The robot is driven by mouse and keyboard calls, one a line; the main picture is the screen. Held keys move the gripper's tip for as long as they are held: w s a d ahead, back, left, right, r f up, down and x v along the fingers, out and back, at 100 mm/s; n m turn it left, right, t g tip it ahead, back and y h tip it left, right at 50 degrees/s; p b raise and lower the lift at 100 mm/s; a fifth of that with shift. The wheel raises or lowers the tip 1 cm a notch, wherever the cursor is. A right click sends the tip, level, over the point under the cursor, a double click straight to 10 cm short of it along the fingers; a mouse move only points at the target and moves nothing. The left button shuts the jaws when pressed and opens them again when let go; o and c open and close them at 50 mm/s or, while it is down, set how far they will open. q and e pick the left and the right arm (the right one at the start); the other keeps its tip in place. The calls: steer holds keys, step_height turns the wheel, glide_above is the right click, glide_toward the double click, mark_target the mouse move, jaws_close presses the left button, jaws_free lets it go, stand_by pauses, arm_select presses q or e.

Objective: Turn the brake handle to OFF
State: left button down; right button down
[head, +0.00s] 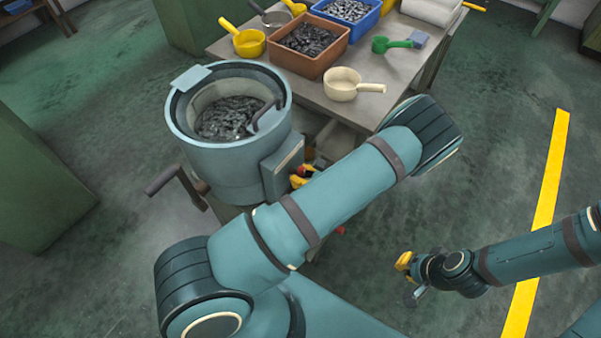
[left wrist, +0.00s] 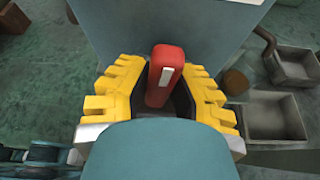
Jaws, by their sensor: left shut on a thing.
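The red brake handle (left wrist: 164,76) with a white stripe stands between the yellow fingers of my left gripper (left wrist: 160,95) in the left wrist view. That gripper is shut on the handle, at the side of a blue-grey machine panel. In the head view my left gripper (head: 300,177) is at the control box (head: 283,167) on the right side of the round machine bowl (head: 228,160), and my left arm partly hides it. No OFF marking can be read. My right gripper (head: 408,275) is low over the floor, away from the machine; its finger gap is unclear.
A grey table (head: 376,105) behind the machine holds a brown bin (head: 291,66) and a blue bin (head: 366,22) of metal parts, plus several scoops. A dark crank bar (head: 165,180) sticks out left of the bowl. Floor on the right is free, with a yellow line (head: 548,185).

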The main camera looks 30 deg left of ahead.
arm_select(q)
steer(key=m+g, duration=0.2)
steer(key=m, duration=0.2)
steer(key=shift+a+g+y, duration=0.1)
steer(key=shift+g+y, duration=0.2)
stand_by(0.5)
steer(key=c, duration=0.8)
jaws_free()
steer(key=v, duration=1.2)
